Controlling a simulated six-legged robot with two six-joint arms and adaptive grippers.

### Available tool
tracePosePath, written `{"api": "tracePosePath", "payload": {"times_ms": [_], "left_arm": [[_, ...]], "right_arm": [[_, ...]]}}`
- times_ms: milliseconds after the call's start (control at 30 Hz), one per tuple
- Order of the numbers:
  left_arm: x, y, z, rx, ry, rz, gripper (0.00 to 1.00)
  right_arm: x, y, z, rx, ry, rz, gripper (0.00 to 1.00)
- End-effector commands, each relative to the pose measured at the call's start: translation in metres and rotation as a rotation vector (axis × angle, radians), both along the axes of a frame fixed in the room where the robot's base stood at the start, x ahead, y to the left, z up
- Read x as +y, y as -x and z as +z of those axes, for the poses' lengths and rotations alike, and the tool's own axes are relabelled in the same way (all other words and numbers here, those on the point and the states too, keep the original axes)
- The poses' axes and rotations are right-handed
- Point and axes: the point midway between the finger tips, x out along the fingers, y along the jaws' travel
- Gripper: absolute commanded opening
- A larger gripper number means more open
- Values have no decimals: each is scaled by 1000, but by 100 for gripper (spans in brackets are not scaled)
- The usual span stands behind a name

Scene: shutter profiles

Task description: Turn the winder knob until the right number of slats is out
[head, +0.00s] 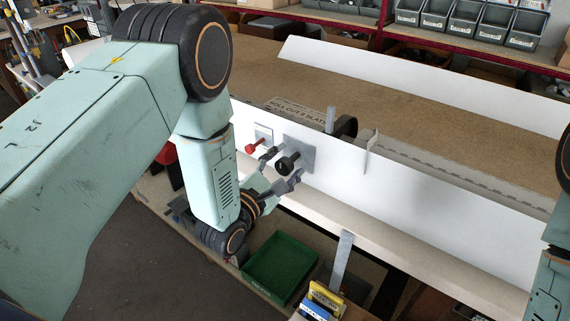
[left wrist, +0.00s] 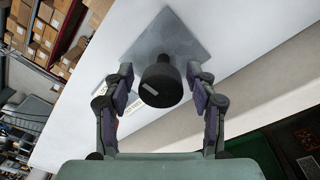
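The black winder knob (head: 287,163) sits on a grey square plate (head: 304,152) on the white upright panel. In the left wrist view the knob (left wrist: 161,86) is in the middle, with a pale mark on its side. My left gripper (head: 280,170) is open with one finger on each side of the knob. In the left wrist view a gap shows at the left finger; the right finger is very close, and I cannot tell whether it touches.
A red knob (head: 251,148) on a small white plate is just left of the grey plate. Behind the panel are a grey post (head: 330,119) and a black roll (head: 346,126). A green tray (head: 280,267) stands below. The brown bench top (head: 430,110) is largely clear.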

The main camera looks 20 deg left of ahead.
Motion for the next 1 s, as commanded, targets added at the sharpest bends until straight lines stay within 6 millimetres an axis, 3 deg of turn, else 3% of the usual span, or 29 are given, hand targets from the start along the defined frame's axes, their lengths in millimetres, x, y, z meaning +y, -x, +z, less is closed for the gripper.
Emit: {"api": "tracePosePath", "payload": {"times_ms": [567, 1000], "left_arm": [[0, 1, -1, 2, 0, 1, 5], [1, 1, -1, -35, -103, 2, 4]], "right_arm": [[0, 0, 0, 0, 0, 0, 40], [0, 0, 0, 0, 0, 0, 40]]}}
